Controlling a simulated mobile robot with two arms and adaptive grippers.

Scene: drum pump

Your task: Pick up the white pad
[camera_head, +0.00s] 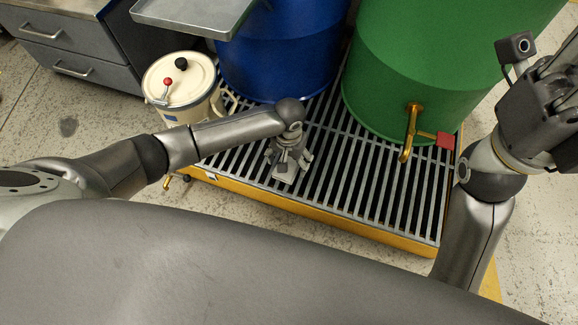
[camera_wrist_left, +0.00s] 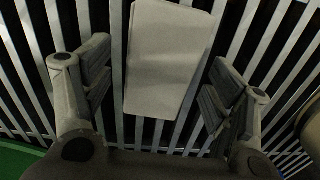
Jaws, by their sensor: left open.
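The white pad (camera_wrist_left: 168,55) lies flat on the slatted grating in the left wrist view, as a pale rectangle between my fingers. In the head view only a small part of the pad (camera_head: 285,178) shows below my left gripper (camera_head: 289,161). My left gripper is open and points down over the pad, with a finger on each side and a gap to the pad on both sides. The height between fingers and pad is hard to tell. My right gripper (camera_head: 545,105) is at the right edge, partly cut off, and its fingers do not show clearly.
The grating (camera_head: 340,185) has a yellow rim. A blue drum (camera_head: 282,55) and a green drum (camera_head: 430,75) with a brass tap (camera_head: 410,135) and red handle stand on it. A cream lidded can (camera_head: 180,85) is at the left, near grey drawers (camera_head: 60,45) and a metal tray (camera_head: 195,15).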

